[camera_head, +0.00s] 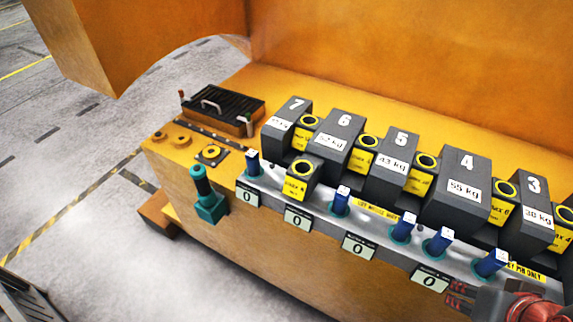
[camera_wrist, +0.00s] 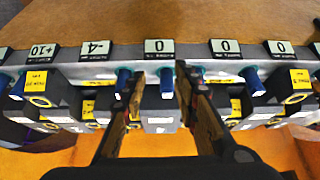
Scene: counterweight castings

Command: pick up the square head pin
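Several blue pins stand upright in teal sockets along a grey rail, such as one pin (camera_head: 341,200) and another pin (camera_head: 490,263). Their tops look square, and I cannot tell which one is the square head pin. In the wrist view a blue pin (camera_wrist: 167,82) shows between the two fingers of my gripper (camera_wrist: 160,68), apart from both as far as I can see. The fingers are spread open. In the head view my gripper (camera_head: 457,295) is at the lower right, beside the rail's front edge, partly cut off.
Dark weights (camera_head: 399,158) with number labels stand close behind the pins, with yellow-marked blocks between them. Small displays (camera_head: 358,246) line the rail's front. A teal handle (camera_head: 209,197) juts out at the left. An orange wall rises behind.

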